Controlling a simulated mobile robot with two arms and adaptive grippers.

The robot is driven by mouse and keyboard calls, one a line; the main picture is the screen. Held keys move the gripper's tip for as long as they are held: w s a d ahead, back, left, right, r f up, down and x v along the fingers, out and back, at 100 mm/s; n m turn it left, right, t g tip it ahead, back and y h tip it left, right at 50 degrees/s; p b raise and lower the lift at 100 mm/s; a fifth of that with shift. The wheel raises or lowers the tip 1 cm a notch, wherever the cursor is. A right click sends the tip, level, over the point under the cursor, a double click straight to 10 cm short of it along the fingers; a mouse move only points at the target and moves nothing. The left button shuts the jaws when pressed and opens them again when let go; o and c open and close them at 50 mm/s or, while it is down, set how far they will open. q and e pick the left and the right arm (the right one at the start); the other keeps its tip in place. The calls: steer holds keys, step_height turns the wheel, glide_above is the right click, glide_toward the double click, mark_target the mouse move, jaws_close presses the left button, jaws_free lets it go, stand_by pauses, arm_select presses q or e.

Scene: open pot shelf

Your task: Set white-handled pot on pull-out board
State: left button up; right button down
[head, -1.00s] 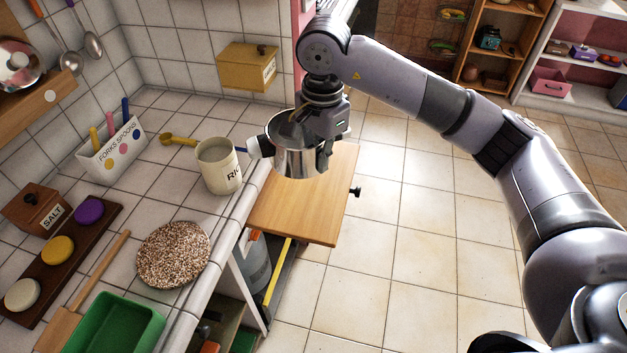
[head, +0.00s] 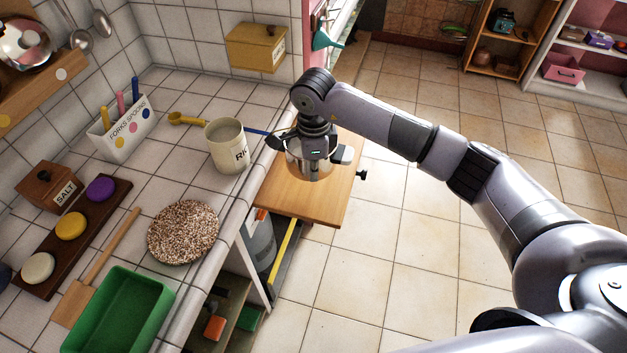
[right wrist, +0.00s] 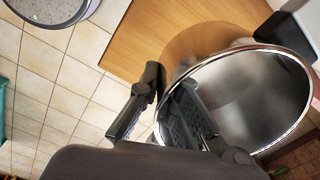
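The steel pot (head: 303,170) appears to stand upright on the wooden pull-out board (head: 322,206), partly covered by my right gripper in the head view. In the right wrist view the pot (right wrist: 250,95) shows its round rim and empty inside, with a white handle and black joint at top right. My right gripper (head: 325,158) is at the pot's right side. In the right wrist view its fingers (right wrist: 163,98) are apart, one outside the rim and one over the inside, with a gap between them. My left gripper is not in view.
The tiled counter lies left of the board. A cream RICE-type canister (head: 228,147) with a blue-handled utensil beside it stands near the pot. A speckled round mat (head: 183,232) and a green tray (head: 120,310) are nearer. The floor right of the board is clear.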

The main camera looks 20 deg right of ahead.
step_height(320, 180, down, 6)
steer(key=shift+f+p, duration=0.1)
steer(key=shift+p, duration=0.45)
steer(key=shift+f+b, duration=0.2)
steer(key=shift+b, duration=0.1)
steer(key=c, duration=1.8)
jaws_free()
steer(key=shift+r, duration=0.1)
